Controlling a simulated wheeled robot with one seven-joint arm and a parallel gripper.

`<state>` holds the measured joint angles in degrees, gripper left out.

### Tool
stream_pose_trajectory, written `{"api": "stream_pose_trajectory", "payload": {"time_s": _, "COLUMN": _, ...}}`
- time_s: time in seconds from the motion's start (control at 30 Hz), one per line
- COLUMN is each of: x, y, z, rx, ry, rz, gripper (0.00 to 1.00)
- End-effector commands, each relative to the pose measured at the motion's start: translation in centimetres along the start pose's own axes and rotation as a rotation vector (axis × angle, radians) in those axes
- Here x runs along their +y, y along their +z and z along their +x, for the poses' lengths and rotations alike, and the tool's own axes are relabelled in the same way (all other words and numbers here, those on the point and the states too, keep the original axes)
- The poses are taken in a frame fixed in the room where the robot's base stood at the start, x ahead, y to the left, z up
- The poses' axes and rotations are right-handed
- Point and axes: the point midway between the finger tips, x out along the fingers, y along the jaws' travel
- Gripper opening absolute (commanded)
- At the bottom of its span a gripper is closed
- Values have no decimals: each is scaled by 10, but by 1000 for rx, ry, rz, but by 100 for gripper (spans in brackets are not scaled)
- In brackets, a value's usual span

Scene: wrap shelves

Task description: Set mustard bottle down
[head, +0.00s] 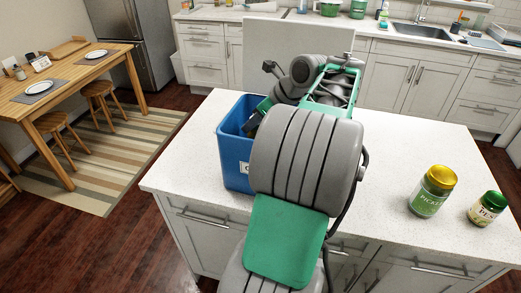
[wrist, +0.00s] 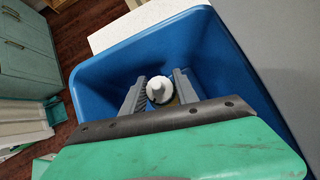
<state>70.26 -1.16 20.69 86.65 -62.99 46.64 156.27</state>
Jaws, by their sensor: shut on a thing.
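The mustard bottle (wrist: 158,91) shows in the wrist view mainly as a white cap seen from above, with a little of its body below. My gripper (wrist: 160,83) is shut on it, one grey finger on each side. The bottle and fingers are inside the blue bin (wrist: 105,80), between its walls. Whether the bottle's base touches the bin floor is hidden. In the head view the blue bin (head: 236,165) stands on the white counter, and my arm hides the bottle and most of the gripper.
A gold-lidded pickle jar (head: 432,192) and a green-lidded jar (head: 487,208) stand on the right of the white island counter (head: 400,145). A grey panel (head: 290,50) rises behind the island. The counter between bin and jars is clear, apart from my arm over it.

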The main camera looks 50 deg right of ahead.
Motion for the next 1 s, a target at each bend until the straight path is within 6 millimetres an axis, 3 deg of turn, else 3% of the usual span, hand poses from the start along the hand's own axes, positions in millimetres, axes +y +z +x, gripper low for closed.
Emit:
{"api": "stream_pose_trajectory", "payload": {"time_s": 0.3, "x": 0, "y": -28, "z": 36, "rx": -1, "ry": -2, "rz": -2, "gripper": 0}}
{"api": "stream_pose_trajectory", "payload": {"time_s": 0.6, "x": 0, "y": -29, "z": 37, "rx": -1, "ry": -1, "rz": -1, "gripper": 0}}
{"api": "stream_pose_trajectory", "payload": {"time_s": 0.63, "x": 0, "y": -30, "z": 38, "rx": 0, "ry": 0, "rz": -1, "gripper": 37}}
{"api": "stream_pose_trajectory", "payload": {"time_s": 0.87, "x": 0, "y": -30, "z": 38, "rx": 0, "ry": -1, "rz": -1, "gripper": 56}}
{"api": "stream_pose_trajectory", "payload": {"time_s": 1.0, "x": 0, "y": -30, "z": 38, "rx": 0, "ry": -1, "rz": -1, "gripper": 57}}
